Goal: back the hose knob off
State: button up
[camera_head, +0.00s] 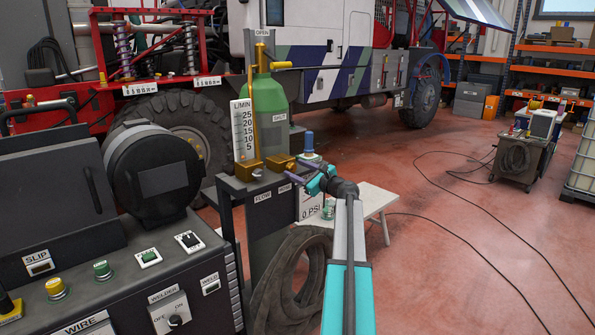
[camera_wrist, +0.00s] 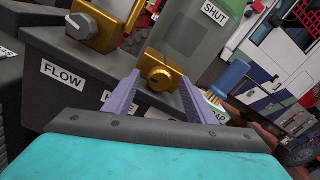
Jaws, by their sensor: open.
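The hose knob (camera_wrist: 163,76) is brass with a ribbed rim and sits on a brass block, above a label (camera_wrist: 118,97) partly hidden by my left finger. In the head view the brass hose fitting (camera_head: 281,164) is on the dark stand, above a small white label. My gripper (camera_wrist: 160,84) is open, its two purple fingers pointing at the knob. The knob shows between the fingertips with a gap on each side; I cannot tell whether the tips reach around it. In the head view my gripper (camera_head: 300,172) is just right of the fitting.
A green cylinder (camera_head: 272,95) and the flow gauge (camera_head: 245,128) stand behind. A blue-handled brush (camera_wrist: 228,76) stands at right. A coiled hose (camera_head: 290,280) hangs below the stand.

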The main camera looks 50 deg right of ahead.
jog(key=s+a+b, duration=0.1)
jog(key=s+b, duration=0.1)
jog(key=s, duration=1.1)
jog(key=shift+s+b, duration=0.35)
